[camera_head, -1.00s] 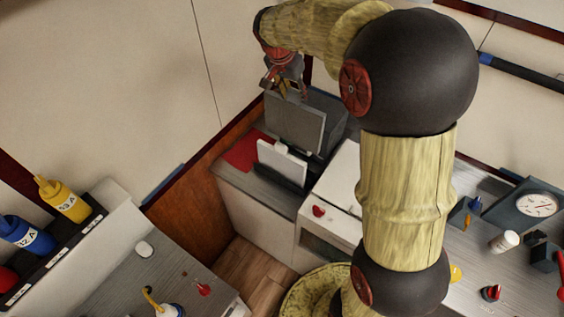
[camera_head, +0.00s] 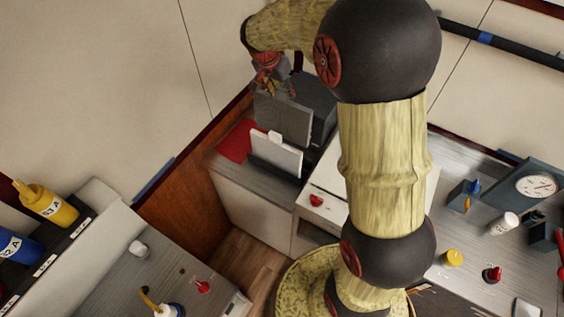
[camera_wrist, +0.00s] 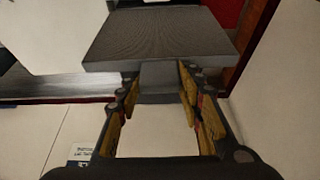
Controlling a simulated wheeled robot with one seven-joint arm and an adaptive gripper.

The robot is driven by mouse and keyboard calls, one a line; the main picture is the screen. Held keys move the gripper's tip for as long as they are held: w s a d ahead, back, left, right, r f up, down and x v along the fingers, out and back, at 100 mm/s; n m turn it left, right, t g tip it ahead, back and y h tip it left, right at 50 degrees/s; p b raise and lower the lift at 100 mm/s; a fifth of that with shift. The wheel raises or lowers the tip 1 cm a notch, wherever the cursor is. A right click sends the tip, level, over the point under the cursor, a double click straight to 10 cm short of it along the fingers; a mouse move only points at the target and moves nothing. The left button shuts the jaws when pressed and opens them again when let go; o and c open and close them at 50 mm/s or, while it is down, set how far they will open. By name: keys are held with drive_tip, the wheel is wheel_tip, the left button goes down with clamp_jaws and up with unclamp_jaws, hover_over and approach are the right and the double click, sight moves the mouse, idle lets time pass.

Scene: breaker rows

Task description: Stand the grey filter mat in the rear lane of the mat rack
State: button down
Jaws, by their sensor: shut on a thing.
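The grey filter mat (camera_head: 283,118) is a flat square panel, held upright in the head view. My gripper (camera_head: 273,88) is at its top edge and shut on it. In the wrist view the mat (camera_wrist: 158,38) extends away beyond the fingers of my gripper (camera_wrist: 160,85), which close on its grey tab. The mat rack (camera_head: 270,172) shows as a dark strip on the counter, with a white panel (camera_head: 275,153) standing in its front part. The grey mat is behind the white panel. Its lower edge is partly hidden, so I cannot tell whether it touches the rack.
A red sheet (camera_head: 236,142) lies on the counter left of the rack. A dark box (camera_head: 318,103) stands behind the grey mat. A white cabinet with a red knob (camera_head: 316,200) is on the right. The wall is close behind.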

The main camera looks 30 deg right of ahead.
sight(281, 124)
wheel_tip(281, 124, down, 16)
drive_tip(key=shift+f+b, duration=0.25)
drive_tip(key=shift+b, duration=0.35)
drive_tip(key=shift+f, duration=0.15)
drive_tip(key=c, duration=1.2)
unclamp_jaws()
